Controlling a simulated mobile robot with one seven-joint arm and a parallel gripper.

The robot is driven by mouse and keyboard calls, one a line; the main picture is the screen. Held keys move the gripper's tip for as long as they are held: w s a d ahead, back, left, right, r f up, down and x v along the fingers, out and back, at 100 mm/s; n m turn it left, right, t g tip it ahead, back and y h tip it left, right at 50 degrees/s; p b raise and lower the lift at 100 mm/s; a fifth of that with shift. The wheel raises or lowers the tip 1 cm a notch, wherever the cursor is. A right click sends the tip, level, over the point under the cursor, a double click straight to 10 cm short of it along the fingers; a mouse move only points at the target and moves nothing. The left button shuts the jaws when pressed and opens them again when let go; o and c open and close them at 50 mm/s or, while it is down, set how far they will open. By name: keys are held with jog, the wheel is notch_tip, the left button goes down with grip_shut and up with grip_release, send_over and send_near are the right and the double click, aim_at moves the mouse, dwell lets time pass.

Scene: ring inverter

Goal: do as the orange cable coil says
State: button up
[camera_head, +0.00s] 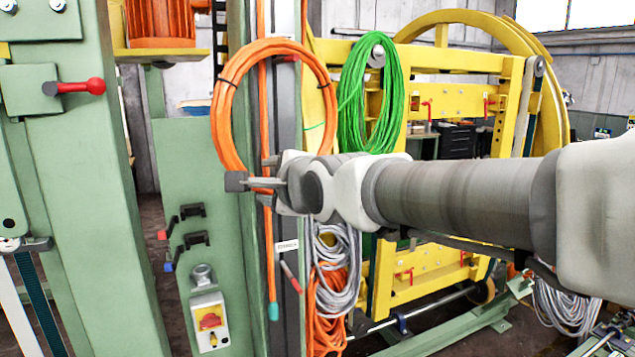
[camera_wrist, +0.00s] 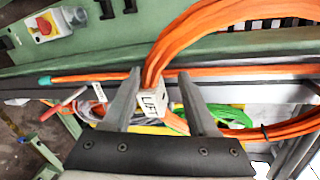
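The orange cable coil (camera_head: 221,125) hangs as a large ring with dark ties on the green post. It also shows in the wrist view (camera_wrist: 188,35). A small tag at its bottom (camera_wrist: 152,103) reads "LIFT" in the wrist view; in the head view a dark grey block (camera_head: 236,181) appears at that spot. My gripper (camera_head: 262,174) is at the coil's lower right. In the wrist view its fingers (camera_wrist: 163,93) are apart, with the tag and lower coil seen between them and gaps beside the tag. I cannot tell the exact depth between fingertips and coil.
A green cable coil (camera_head: 352,100) hangs to the right. Grey (camera_head: 338,285) and orange cables hang below my arm. Two black hooks (camera_head: 190,240) and a control box with a red and yellow switch (camera_head: 209,322) are on the green panel. A white tag (camera_head: 287,246) hangs on another cable.

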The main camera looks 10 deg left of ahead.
jog(key=shift+o, duration=0.7)
jog(key=b+v, duration=0.2)
jog(key=v, duration=1.5)
jog(key=s+d+f+n+g+h, duration=0.3)
jog(key=d+f+n, duration=0.4)
jog(key=f, duration=0.5)
jog(key=s+d+f+n+g+h, duration=0.3)
jog(key=s+d+f+n+h, duration=0.2)
jog(key=d+f, duration=0.7)
jog(key=shift+s+f+n+g+h, duration=0.3)
jog(key=shift+s+f+n, duration=0.35)
jog(key=shift+n, duration=0.45)
jog(key=shift+w+d, duration=0.1)
jog(key=c, duration=0.4)
